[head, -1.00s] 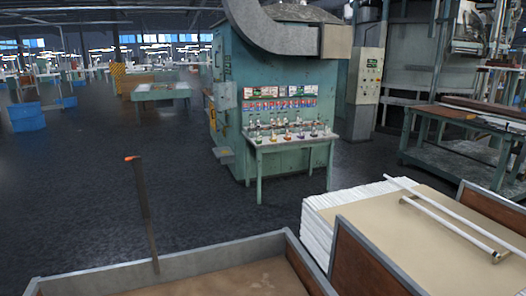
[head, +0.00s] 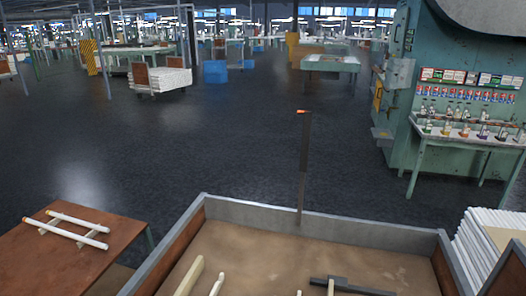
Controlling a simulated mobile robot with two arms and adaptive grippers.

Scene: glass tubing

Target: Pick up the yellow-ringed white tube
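Two white tubes lie side by side on a small pale wooden rack on the brown table at the lower left. The far tube (head: 80,220) has a yellowish-orange mark at its left end. The near tube (head: 65,234) has orange-yellow marks at its ends. The marks are too small to tell which tube is the yellow-ringed one. Parts of more pale rods or tubes (head: 217,284) show in the grey-rimmed tray at the bottom, cut off by the picture edge. Neither of my grippers is in view.
The brown table (head: 75,262) is left of the grey-rimmed tray (head: 330,222). A dark post (head: 303,170) with an orange tip rises at the tray's far rim. A dark bar (head: 345,286) lies in the tray. A white stack (head: 480,250) is at right. Open floor lies beyond.

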